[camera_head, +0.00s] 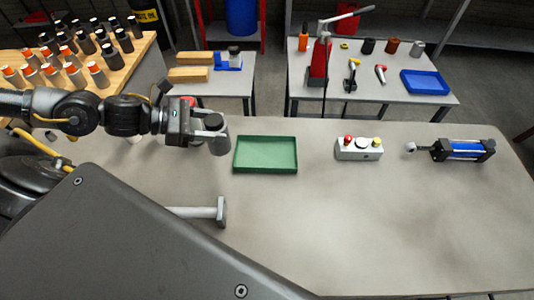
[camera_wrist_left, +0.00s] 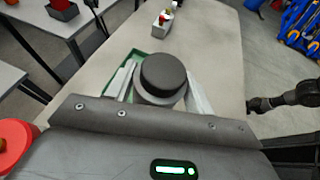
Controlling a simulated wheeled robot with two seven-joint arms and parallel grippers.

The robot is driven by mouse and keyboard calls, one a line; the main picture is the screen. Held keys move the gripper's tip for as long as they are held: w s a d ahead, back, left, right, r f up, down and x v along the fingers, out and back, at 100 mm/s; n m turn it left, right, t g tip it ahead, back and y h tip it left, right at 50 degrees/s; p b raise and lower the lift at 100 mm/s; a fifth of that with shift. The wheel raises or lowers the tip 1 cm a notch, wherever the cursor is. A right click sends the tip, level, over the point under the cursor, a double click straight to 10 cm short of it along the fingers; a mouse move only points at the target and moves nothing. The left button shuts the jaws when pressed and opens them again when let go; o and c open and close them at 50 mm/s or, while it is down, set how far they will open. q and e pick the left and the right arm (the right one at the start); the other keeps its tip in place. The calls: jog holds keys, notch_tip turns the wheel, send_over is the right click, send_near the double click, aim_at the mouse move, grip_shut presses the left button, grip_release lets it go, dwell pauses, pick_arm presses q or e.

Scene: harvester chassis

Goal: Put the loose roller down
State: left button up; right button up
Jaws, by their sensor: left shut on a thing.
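The loose roller (camera_head: 218,137) is a grey cylinder with a dark round cap. My left gripper (camera_head: 211,132) is shut on it and holds it upright, just left of the green tray. In the left wrist view the roller (camera_wrist_left: 162,80) stands between the two pale fingers, and its lower part is hidden. The shallow green tray (camera_head: 265,138) lies on the grey bench and looks empty. In the left wrist view a dark arm-like part, which looks like my right arm (camera_wrist_left: 285,98), enters from the right; its jaws are unclear.
A grey shaft with an upright end plate (camera_head: 221,212) lies left of centre on the bench. A button box (camera_head: 359,153) and a blue-and-black cylinder (camera_head: 464,150) stand to the right. The front middle and right of the bench (camera_head: 380,230) are clear.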

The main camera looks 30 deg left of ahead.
pick_arm(q)
jog(key=s+d+r+p, duration=0.1)
jog(key=s+d+p, duration=0.2)
jog(key=d+p, duration=0.7)
jog(key=w+a+f+b, duration=0.1)
jog(key=w+f+b, duration=0.3)
jog(key=w+a+f+b, duration=0.2)
jog(key=w+f+b, duration=0.2)
jog(key=w+b, duration=0.1)
jog(key=w+a+f+b, duration=0.2)
jog(key=w+f+b, duration=0.2)
jog(key=shift+w+f+b, duration=0.15)
jog(key=shift+f+b, duration=0.15)
jog(key=shift+b, duration=0.05)
jog(key=shift+a+f, duration=0.1)
jog(key=shift+f, duration=0.4)
